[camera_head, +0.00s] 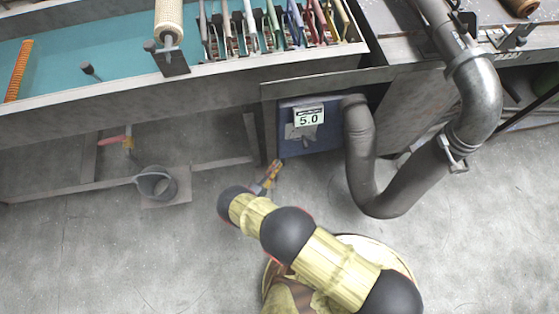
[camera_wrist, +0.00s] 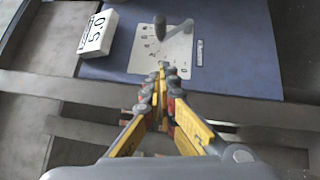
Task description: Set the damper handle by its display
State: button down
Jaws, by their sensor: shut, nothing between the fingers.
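A white display (camera_head: 309,117) reading 5.0 is fixed at the top of a blue panel (camera_head: 325,138) under the bench. It also shows sideways at the upper left in the wrist view (camera_wrist: 97,34). The damper handle (camera_wrist: 160,27), a grey lever with a rounded knob, stands on a light scale plate (camera_wrist: 150,52) with dark marks. In the head view the handle is too small to make out clearly. My gripper (camera_head: 275,165) is below and left of the panel. In the wrist view my gripper (camera_wrist: 163,68) has its fingertips together, in front of the plate's lower edge and apart from the handle.
A thick grey duct (camera_head: 370,165) curves down just right of the panel. The bench with a teal surface (camera_head: 110,62) runs above left. A grey bucket (camera_head: 156,183) stands on the left. The concrete floor is clear around my arm.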

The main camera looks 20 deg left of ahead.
jog(key=w+d+r+b, duration=0.1)
jog(key=w+d+b, duration=0.1)
jog(key=w+d, duration=0.3)
jog(key=shift+a+x, duration=0.35)
jog(key=shift+x, duration=2)
jog(key=shift+w, duration=0.15)
jog(key=shift+w+d+r+m+g+p, duration=0.3)
jog(key=shift+d+m+g+p, duration=0.2)
jog(key=shift+g+p, duration=0.25)
jog(key=shift+a, duration=0.1)
